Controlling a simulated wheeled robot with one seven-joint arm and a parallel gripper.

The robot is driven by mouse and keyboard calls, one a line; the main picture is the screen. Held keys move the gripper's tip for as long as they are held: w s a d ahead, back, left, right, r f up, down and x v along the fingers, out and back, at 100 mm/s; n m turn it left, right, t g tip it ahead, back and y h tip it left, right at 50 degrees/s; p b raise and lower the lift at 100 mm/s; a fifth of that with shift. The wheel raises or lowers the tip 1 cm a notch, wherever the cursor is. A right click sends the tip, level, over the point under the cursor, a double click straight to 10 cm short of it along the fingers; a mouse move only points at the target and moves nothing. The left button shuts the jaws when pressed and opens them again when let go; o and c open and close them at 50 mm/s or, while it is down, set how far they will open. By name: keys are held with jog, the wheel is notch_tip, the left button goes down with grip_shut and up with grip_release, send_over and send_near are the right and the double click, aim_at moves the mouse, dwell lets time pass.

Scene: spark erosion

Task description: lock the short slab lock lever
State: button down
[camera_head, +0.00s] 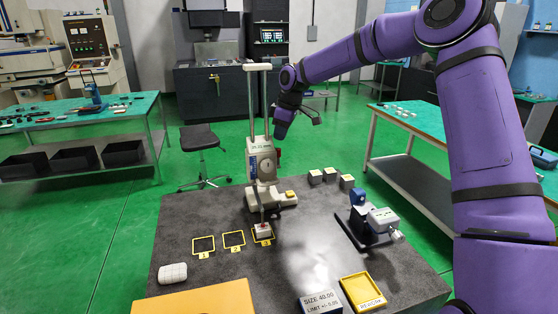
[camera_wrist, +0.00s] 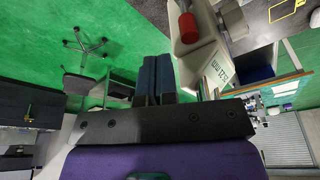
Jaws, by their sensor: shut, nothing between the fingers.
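A white height gauge (camera_head: 262,165) with a readout stands upright on the dark table. A small red knob (camera_head: 278,152) on its right side looks like the lock lever. In the wrist view it is a red cylinder (camera_wrist: 189,27) on the pale gauge body (camera_wrist: 205,62), which carries the readout. I cannot tell the lever's locked or unlocked position. My gripper (camera_head: 280,134) is near the upper right of the gauge, close to the knob. In the wrist view my fingers (camera_wrist: 152,60) are together and empty, left of the red cylinder and apart from it.
A pale block (camera_head: 263,231) sits below the gauge, by yellow-outlined squares (camera_head: 233,239). Small blocks (camera_head: 330,175) stand at the back edge. A grey-and-blue instrument (camera_head: 378,220), a yellow tray (camera_head: 362,291) and a size sign (camera_head: 320,301) are to the right. The left table corner has a white ribbed piece (camera_head: 172,273).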

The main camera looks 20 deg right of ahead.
aim_at(278, 157)
jog(key=shift+d+x, duration=0.2)
jog(key=shift+x, duration=0.85)
dwell(0.4)
jog(key=shift+s+f, duration=0.15)
jog(key=shift+s, duration=0.25)
